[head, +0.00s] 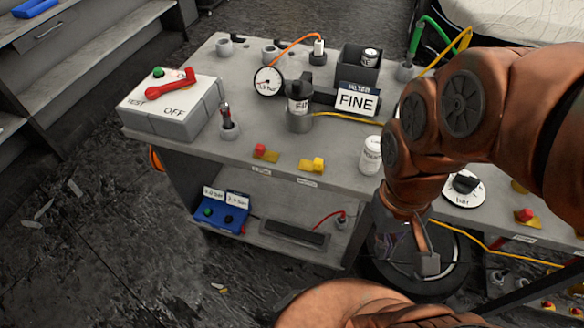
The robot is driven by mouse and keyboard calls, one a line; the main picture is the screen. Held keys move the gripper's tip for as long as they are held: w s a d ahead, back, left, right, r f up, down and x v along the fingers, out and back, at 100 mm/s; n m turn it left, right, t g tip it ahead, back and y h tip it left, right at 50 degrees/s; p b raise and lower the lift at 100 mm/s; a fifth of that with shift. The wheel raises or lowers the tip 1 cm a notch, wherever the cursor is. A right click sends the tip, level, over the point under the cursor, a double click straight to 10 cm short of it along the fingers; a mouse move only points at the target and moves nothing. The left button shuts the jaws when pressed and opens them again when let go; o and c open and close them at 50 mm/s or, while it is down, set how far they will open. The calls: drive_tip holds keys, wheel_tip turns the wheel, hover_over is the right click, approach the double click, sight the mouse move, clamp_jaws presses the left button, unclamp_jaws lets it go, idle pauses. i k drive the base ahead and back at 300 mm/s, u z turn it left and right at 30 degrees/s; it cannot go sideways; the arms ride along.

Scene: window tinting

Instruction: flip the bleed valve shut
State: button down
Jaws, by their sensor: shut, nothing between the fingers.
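My gripper (428,264) points down in front of the bench's front edge at the lower right, shut and empty.
A black round object (375,272) lies behind my gripper.

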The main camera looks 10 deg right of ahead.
sight(318, 164)
drive_tip(key=k, duration=1.35)
drive_tip(key=u, duration=0.6)
drive_tip(key=i, duration=1.05)
drive_tip(key=u, duration=0.45)
